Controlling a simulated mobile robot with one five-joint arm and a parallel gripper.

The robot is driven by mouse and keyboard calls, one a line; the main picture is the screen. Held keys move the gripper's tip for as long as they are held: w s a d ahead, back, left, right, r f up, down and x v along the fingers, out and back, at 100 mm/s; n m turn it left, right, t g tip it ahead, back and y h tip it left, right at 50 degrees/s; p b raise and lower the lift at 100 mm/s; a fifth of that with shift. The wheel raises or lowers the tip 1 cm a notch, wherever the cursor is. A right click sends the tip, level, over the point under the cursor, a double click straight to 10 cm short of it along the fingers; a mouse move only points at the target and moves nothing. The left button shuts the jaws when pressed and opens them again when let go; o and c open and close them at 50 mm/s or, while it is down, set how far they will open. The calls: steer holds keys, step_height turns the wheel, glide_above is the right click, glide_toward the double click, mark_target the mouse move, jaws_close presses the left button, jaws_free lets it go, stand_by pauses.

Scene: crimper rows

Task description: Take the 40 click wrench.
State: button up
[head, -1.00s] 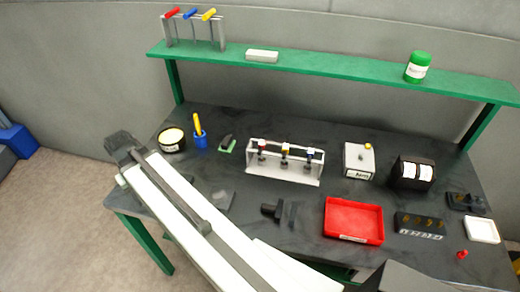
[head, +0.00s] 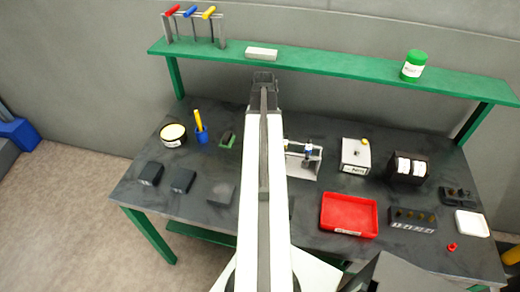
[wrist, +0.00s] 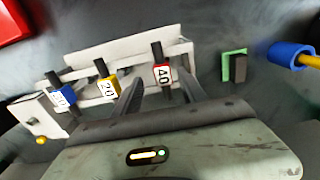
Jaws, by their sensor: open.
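The 40 click wrench (wrist: 162,77), with a red collar and a white tag reading 40, stands in a white rack (wrist: 92,58) in the wrist view. A yellow-collared wrench tagged 20 (wrist: 107,87) and a blue-collared wrench (wrist: 63,96), its tag hard to read, stand in the same row. My gripper (wrist: 161,88) is open and empty; in the picture its two dark fingers lie on either side of the 40 wrench. I cannot tell the remaining distance. In the head view my arm hides the rack's left part; the blue wrench (head: 311,151) shows.
A red tray (head: 349,231), a white box with a yellow knob (head: 355,156) and a black dispenser (head: 407,167) stand right of the rack. A blue cup (head: 201,134) stands left. A green shelf (head: 340,66) with hex drivers runs behind the bench.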

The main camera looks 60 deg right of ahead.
step_height(320, 180, down, 6)
steer(key=b, duration=0.5)
steer(key=shift+a+f, duration=0.15)
steer(key=shift+f, duration=0.1)
steer(key=shift+r, duration=0.2)
jaws_close()
